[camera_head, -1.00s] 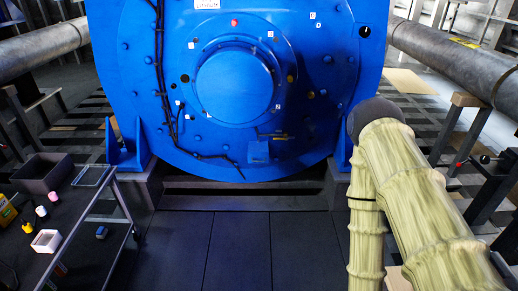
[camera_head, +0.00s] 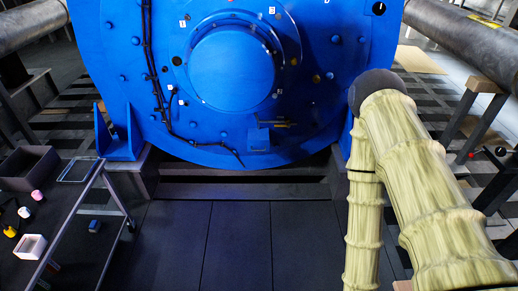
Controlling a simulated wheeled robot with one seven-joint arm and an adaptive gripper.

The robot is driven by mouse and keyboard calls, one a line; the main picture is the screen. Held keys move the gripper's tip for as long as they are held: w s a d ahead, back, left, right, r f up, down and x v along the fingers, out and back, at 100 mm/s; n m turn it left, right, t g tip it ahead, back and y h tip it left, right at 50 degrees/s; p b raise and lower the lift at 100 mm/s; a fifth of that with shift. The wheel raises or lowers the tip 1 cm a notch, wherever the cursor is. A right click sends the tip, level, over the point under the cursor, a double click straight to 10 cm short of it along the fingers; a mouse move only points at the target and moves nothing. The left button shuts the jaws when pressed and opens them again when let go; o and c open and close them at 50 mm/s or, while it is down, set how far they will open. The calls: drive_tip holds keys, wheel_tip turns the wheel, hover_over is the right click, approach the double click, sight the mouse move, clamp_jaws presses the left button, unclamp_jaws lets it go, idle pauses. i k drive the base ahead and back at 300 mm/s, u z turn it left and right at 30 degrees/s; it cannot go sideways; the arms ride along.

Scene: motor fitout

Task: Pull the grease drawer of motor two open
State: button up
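A large round blue motor (camera_head: 232,72) stands ahead, with a raised round hub in its middle. A small blue box-like part (camera_head: 258,139) sits low on its face, right of centre, with a thin brass-coloured piece (camera_head: 272,124) just above it. I cannot tell from this view whether that part is the grease drawer or whether it is open. My arm, in a pale ribbed cover, fills the right side in front of the motor's right edge. My gripper is not in view.
A dark cart (camera_head: 62,256) at the left carries a dark bin (camera_head: 28,167), a white box (camera_head: 30,246) and small bottles. Large grey pipes run along both sides, the right one (camera_head: 470,45) on supports. The dark floor (camera_head: 235,240) before the motor is clear.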

sight(253, 146)
drive_tip(key=i, duration=0.95)
drive_tip(key=u, duration=0.55)
